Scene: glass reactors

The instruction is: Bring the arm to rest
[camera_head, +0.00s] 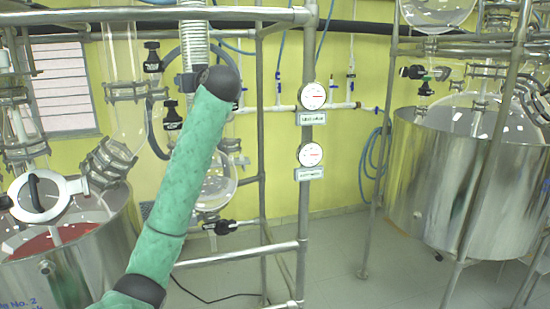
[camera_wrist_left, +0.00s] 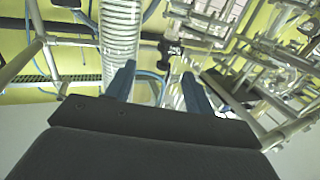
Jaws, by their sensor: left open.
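My left arm, in a green sleeve, rises from the bottom left of the head view to a dark joint in front of the glassware and pipe frame. The gripper itself is not clear there. In the left wrist view my left gripper (camera_wrist_left: 158,82) shows two blue fingers standing apart, with nothing held between them. A white ribbed hose (camera_wrist_left: 120,40) is behind the left finger; I cannot tell how far off it is. The same kind of hose (camera_head: 194,45) runs down behind the arm's top in the head view. My right gripper is in neither view.
A steel vessel (camera_head: 75,265) with a red interior stands at the left and a larger one (camera_head: 430,180) at the right. Steel frame pipes (camera_head: 304,215) with two gauges (camera_head: 313,96) stand mid-picture. Open floor (camera_head: 335,260) lies between frame and right vessel.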

